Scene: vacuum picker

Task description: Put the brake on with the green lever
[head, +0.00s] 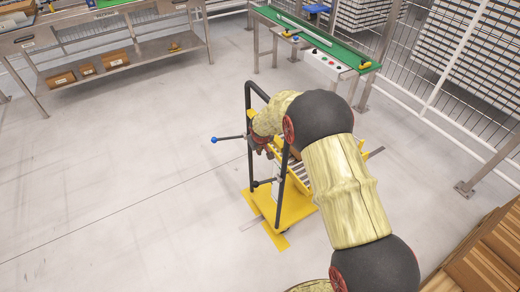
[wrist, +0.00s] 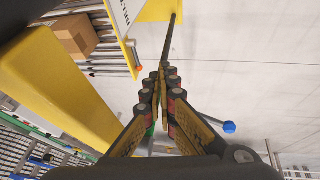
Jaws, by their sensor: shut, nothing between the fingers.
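A yellow cart (head: 290,208) with a black tube handle frame (head: 249,130) stands on the floor in the head view. A lever with a blue knob (head: 214,140) sticks out to its left; the blue knob also shows in the wrist view (wrist: 229,127), right of my fingers. I cannot make out a green lever for sure: a small green patch (wrist: 150,131) shows beside my left finger, mostly hidden. My gripper (wrist: 163,73) is shut and empty, its fingertips near a dark tube of the cart. In the head view my arm hides part of the cart.
A cardboard box (wrist: 75,36) sits on the cart's rollers beside a yellow beam (wrist: 55,85). A green-topped conveyor (head: 315,35) stands behind, and a steel bench (head: 120,68) with boxes at the upper left. Wooden crates (head: 490,255) are at lower right. Floor left of the cart is clear.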

